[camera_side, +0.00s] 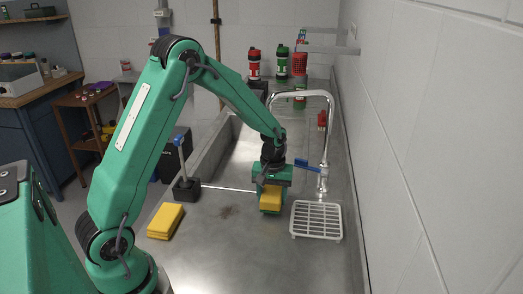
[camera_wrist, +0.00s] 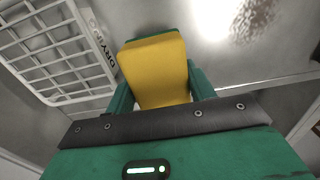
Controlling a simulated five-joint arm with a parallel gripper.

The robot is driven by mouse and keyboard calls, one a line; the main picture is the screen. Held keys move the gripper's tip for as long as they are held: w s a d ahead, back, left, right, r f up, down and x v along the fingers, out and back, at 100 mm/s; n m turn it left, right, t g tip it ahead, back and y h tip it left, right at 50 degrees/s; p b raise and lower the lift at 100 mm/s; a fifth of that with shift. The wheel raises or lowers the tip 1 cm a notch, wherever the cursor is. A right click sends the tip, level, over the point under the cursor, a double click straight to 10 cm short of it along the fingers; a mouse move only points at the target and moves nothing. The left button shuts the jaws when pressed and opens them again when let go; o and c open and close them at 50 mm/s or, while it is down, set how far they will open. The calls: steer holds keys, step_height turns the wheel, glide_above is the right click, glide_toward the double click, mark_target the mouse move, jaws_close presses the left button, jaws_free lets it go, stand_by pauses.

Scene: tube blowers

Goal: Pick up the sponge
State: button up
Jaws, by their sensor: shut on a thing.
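A yellow sponge with a green layer (camera_side: 270,197) is between the fingers of my gripper (camera_side: 270,193) in the side view, over the metal counter near the tap. In the wrist view, the sponge (camera_wrist: 157,72) fills the space between the two green fingers (camera_wrist: 162,90), and its yellow face is toward the camera. My gripper is shut on it. The height of the sponge above the counter is hard to tell. A second yellow sponge or stack of sponges (camera_side: 166,220) lies on the counter at the left.
A white drying rack (camera_side: 316,220) stands just right of my gripper, and it also shows in the wrist view (camera_wrist: 60,50). The curved tap (camera_side: 329,130) rises behind it. Bottles (camera_side: 254,62) stand at the back. The front counter (camera_side: 240,255) is clear.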

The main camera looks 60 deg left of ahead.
steer(key=shift+d+r, duration=0.2)
steer(key=shift+r, duration=0.45)
steer(key=shift+d+r, duration=0.15)
steer(key=shift+r, duration=0.45)
steer(key=s+d+r, duration=0.4)
steer(key=d+r, duration=0.2)
steer(key=d, duration=0.4)
steer(key=shift+s+r, duration=0.15)
steer(key=shift+r, duration=0.1)
steer(key=shift+d, duration=0.1)
steer(key=shift+o, duration=1.1)
steer(key=shift+c, duration=0.6)
steer(key=a+t, duration=0.1)
steer(key=a, duration=0.2)
steer(key=a+t, duration=0.1)
steer(key=a, duration=0.3)
steer(key=a+t, duration=0.1)
steer(key=a, duration=0.2)
steer(key=shift+w+a+f+y, duration=0.15)
steer(key=shift+w+a+y, duration=0.1)
steer(key=shift+w+y, duration=0.05)
steer(key=s+a+t+y, duration=0.1)
steer(key=a+t, duration=0.1)
steer(key=a, duration=0.6)
steer(key=shift+s+a+r+y, duration=0.2)
steer(key=shift+s+r+y, duration=0.1)
steer(key=shift+s+r, duration=0.1)
